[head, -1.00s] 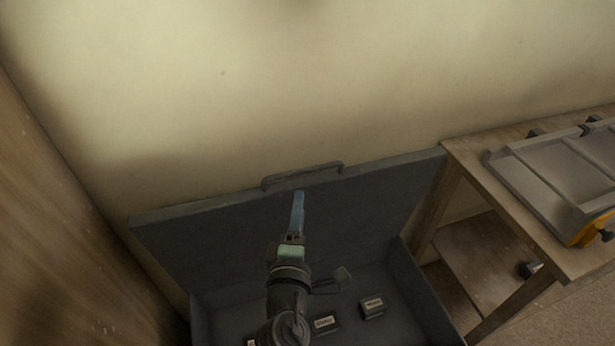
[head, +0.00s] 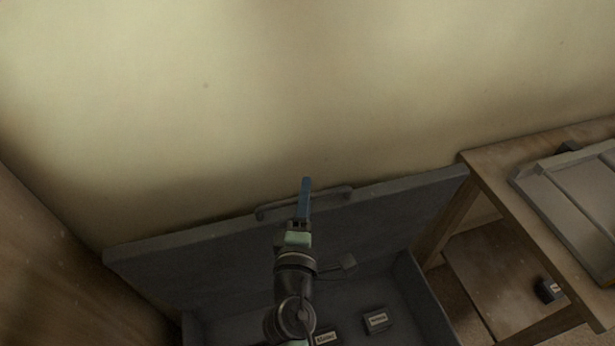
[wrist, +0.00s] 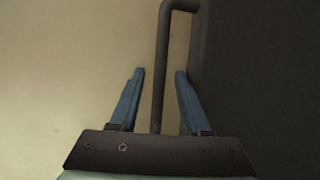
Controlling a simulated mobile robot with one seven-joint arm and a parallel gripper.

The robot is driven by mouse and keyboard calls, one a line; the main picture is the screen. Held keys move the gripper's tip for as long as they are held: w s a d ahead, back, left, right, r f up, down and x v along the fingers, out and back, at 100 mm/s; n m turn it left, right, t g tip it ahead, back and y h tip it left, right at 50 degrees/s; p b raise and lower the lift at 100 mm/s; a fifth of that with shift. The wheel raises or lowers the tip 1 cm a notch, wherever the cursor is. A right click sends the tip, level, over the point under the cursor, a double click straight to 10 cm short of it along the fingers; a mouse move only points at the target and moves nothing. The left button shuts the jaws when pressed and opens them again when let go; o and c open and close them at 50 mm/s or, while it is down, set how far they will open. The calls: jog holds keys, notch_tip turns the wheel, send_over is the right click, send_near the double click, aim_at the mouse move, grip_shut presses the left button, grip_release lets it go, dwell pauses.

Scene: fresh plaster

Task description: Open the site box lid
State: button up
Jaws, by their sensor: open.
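The grey site box (head: 420,290) stands against the wall with its lid (head: 180,265) raised, leaning up near the plaster. A dark bar handle (head: 335,197) is on the lid's upper edge. My gripper (head: 305,183) is at the handle. In the wrist view, the blue fingers of my gripper (wrist: 159,75) are open, with the handle bar (wrist: 160,90) running between them and a gap on both sides. The dark lid (wrist: 260,70) fills the right of that view. My arm hides part of the box interior.
Inside the box lie small labelled dark blocks (head: 376,320). A wooden bench (head: 500,180) with a grey metal-topped tool (head: 580,200) stands close on the right. A wooden panel (head: 50,270) is on the left. The plaster wall (head: 300,90) is close behind the lid.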

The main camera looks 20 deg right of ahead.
jog(key=shift+w+d, duration=0.1)
jog(key=shift+w, duration=0.2)
jog(key=shift+s, duration=0.1)
jog(key=shift+s, duration=0.1)
grip_shut()
dwell(1.1)
